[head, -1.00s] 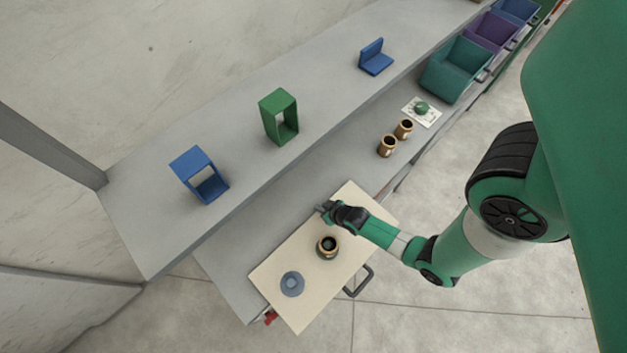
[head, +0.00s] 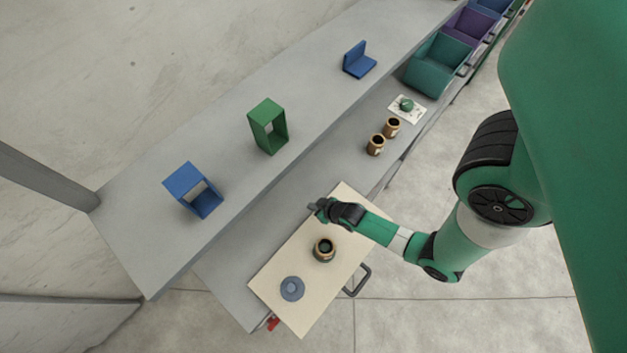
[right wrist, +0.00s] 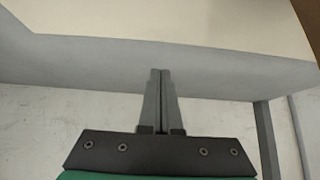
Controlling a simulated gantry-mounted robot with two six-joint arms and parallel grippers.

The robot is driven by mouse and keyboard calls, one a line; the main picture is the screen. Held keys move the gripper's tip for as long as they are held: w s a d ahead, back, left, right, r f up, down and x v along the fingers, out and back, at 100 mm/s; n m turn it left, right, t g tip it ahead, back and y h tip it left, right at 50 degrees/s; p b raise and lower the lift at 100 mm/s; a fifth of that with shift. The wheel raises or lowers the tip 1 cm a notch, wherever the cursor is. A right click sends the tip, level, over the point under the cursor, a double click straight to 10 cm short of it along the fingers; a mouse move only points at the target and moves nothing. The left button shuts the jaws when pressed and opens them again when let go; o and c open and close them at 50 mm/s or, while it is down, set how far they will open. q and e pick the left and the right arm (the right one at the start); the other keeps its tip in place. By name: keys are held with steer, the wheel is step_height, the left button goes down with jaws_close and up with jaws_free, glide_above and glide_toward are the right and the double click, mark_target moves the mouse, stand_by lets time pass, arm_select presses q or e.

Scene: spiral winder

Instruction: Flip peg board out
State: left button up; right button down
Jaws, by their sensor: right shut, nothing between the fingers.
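The cream board (head: 322,287) lies flat on the lower grey ledge and overhangs its front, with a dark handle (head: 358,281) at its front edge. A dark, gold-rimmed spool-like piece (head: 324,249) and a round blue-grey piece (head: 292,288) sit on it. My right gripper (head: 315,208) is over the board's far edge in the head view. In the right wrist view its fingers (right wrist: 160,72) are together and empty, with the grey ledge edge behind them and the cream board (right wrist: 180,20) at the top. Contact cannot be told. My left gripper is not in view.
The upper shelf carries a blue frame (head: 194,188), a green frame (head: 268,126) and a blue angle piece (head: 358,60). Two gold-rimmed cylinders (head: 376,145) stand on the lower ledge. Bins (head: 437,65) are at the upper right. Open floor lies in front.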

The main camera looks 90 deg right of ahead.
steer(key=v, duration=0.5)
steer(key=shift+w+d+r+p, duration=0.1)
steer(key=shift+p, duration=0.3)
